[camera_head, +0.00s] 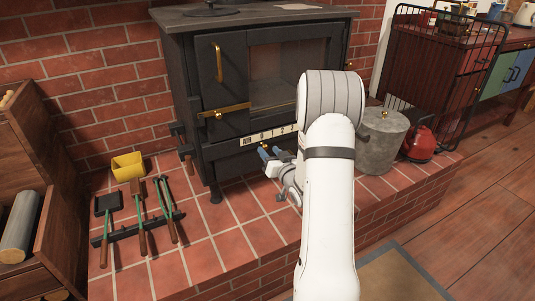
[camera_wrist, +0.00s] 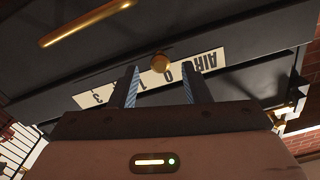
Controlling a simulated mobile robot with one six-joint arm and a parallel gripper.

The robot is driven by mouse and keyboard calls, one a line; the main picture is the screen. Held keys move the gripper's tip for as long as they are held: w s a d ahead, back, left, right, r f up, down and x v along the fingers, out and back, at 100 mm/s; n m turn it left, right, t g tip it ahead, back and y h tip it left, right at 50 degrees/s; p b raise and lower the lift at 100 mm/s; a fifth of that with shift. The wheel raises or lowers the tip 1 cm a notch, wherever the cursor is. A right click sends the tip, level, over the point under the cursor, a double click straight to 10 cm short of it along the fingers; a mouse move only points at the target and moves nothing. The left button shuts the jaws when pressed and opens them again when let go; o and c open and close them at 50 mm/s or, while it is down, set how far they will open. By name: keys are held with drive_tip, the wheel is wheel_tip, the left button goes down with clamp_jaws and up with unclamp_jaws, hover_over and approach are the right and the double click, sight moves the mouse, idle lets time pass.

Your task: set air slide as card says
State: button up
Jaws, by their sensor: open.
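The black stove (camera_head: 222,155) has a pale air scale (camera_head: 262,135) on its front below the door, marked AIR with numbers. In the wrist view the air scale (camera_wrist: 203,60) appears upside down, with 0, 1 and 3 readable. The round brass slide knob (camera_wrist: 160,62) sits at the scale between 0 and 1. My gripper (camera_wrist: 160,86) is open, its two blue-striped fingers on either side of the knob in the picture; contact cannot be told. In the head view my gripper (camera_head: 271,153) is just below the scale, partly behind my arm. No readable card is in view.
A brass door handle (camera_wrist: 88,22) lies near the knob. Fire tools (camera_head: 140,222) and a yellow container (camera_head: 127,166) are on the tiled hearth at left. A grey drum (camera_head: 381,142) and red kettle (camera_head: 420,144) stand at right. Tiles before the stove are free.

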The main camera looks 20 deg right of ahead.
drive_tip(key=shift+w, duration=0.75)
clamp_jaws()
